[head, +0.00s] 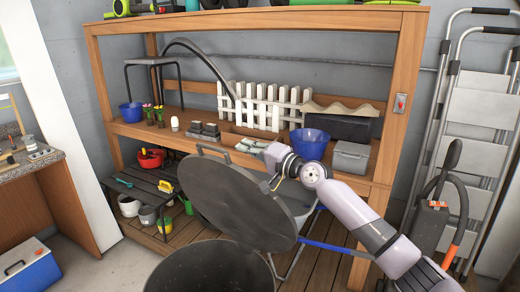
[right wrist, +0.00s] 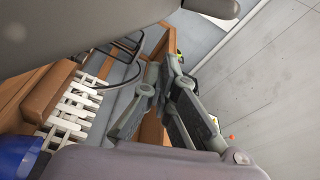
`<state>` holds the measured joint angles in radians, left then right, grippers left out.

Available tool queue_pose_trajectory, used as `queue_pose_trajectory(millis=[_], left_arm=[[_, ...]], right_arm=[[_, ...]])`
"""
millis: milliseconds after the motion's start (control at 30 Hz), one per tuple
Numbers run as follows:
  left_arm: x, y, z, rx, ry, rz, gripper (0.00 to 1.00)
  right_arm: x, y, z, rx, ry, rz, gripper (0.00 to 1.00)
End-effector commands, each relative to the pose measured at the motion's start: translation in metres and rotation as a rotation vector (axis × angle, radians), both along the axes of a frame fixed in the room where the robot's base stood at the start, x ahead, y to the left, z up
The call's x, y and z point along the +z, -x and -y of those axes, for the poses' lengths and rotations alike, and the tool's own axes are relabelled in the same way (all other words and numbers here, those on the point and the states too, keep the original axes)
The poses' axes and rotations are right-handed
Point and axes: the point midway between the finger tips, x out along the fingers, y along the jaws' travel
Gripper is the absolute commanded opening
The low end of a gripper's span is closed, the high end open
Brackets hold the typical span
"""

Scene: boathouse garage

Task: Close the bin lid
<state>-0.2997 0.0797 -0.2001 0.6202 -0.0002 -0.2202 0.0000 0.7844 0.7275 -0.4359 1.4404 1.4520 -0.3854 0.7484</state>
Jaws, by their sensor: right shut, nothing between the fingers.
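The bin (head: 215,268) is a dark round container at the bottom of the head view, its mouth open. Its round grey lid (head: 235,200) stands raised and tilted behind the mouth, off the rim. My right arm reaches in from the lower right. My right gripper (head: 268,183) is at the upper right edge of the lid; its fingertips are small there, and I cannot tell whether they touch the lid. In the right wrist view the right gripper (right wrist: 172,72) is shut and empty. My left gripper is not in view.
A wooden potting bench (head: 240,150) with a blue bowl (head: 309,142), a grey box (head: 350,156) and a white picket fence (head: 262,108) stands behind the bin. Ladders (head: 480,130) lean at the right. A blue cooler (head: 28,268) sits at the lower left.

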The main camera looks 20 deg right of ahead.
Motion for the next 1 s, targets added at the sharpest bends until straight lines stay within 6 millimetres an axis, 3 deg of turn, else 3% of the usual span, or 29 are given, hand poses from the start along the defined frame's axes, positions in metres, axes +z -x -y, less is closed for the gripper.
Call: queue_pose_trajectory(millis=[100,300,1000], left_arm=[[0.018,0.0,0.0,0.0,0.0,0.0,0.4],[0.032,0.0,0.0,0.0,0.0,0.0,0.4],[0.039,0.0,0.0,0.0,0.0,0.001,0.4]], right_arm=[[-0.001,0.011,-0.01,0.001,0.002,-0.004,0.0],[-0.007,0.023,-0.022,0.0,-0.001,-0.001,0.0],[-0.014,0.03,-0.034,0.001,0.012,0.009,0.0]])
